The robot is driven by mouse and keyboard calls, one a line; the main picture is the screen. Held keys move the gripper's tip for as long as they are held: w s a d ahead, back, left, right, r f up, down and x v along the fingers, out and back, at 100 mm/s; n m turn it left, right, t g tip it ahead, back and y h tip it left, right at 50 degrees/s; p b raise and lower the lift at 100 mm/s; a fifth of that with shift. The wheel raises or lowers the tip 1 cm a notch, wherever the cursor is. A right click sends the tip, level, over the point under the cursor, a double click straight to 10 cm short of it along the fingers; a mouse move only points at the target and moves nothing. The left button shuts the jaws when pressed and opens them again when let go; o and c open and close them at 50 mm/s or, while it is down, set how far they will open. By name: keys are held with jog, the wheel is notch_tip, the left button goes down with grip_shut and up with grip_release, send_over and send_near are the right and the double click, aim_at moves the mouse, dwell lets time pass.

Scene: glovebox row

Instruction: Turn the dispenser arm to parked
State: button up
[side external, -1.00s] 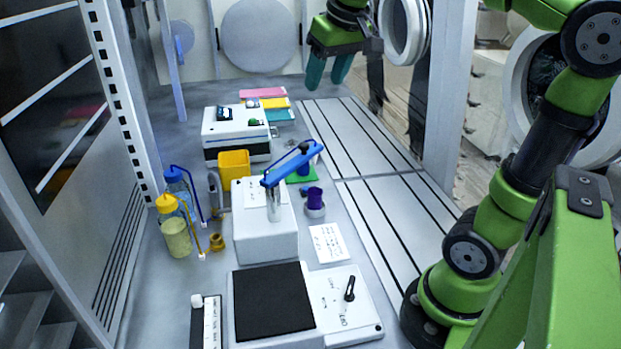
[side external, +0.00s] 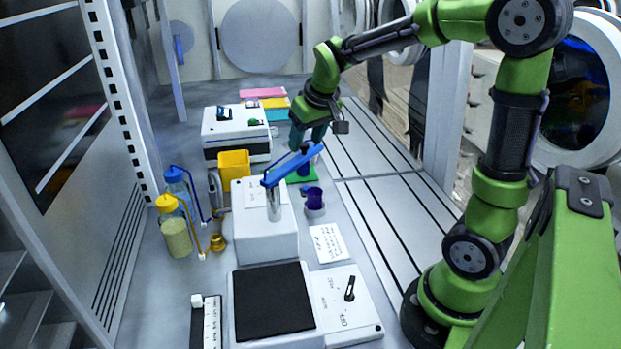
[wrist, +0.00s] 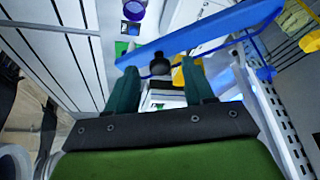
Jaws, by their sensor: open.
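The dispenser arm (side external: 283,170) is a blue bar on a silver post (side external: 273,204), which stands on a white block (side external: 265,238). The bar slants up and right in the side view, its far end over a green pad (side external: 304,179). My gripper (side external: 308,138) is just behind that far end, pointing down, with its dark green fingers partly hidden by the bar. In the wrist view the bar (wrist: 205,32) crosses beyond the two parted fingertips of my gripper (wrist: 161,72). The gripper is open, and I cannot tell whether it touches the bar.
A purple cup (side external: 314,198) stands beside the white block. A yellow bin (side external: 234,165) and a white instrument (side external: 236,134) are to the left. Bottles with yellow (side external: 175,232) and blue caps stand further left. The slotted floor panels (side external: 385,185) at right are clear.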

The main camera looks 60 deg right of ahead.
jog(key=shift+w+f, duration=0.1)
jog(key=shift+f, duration=0.15)
grip_shut()
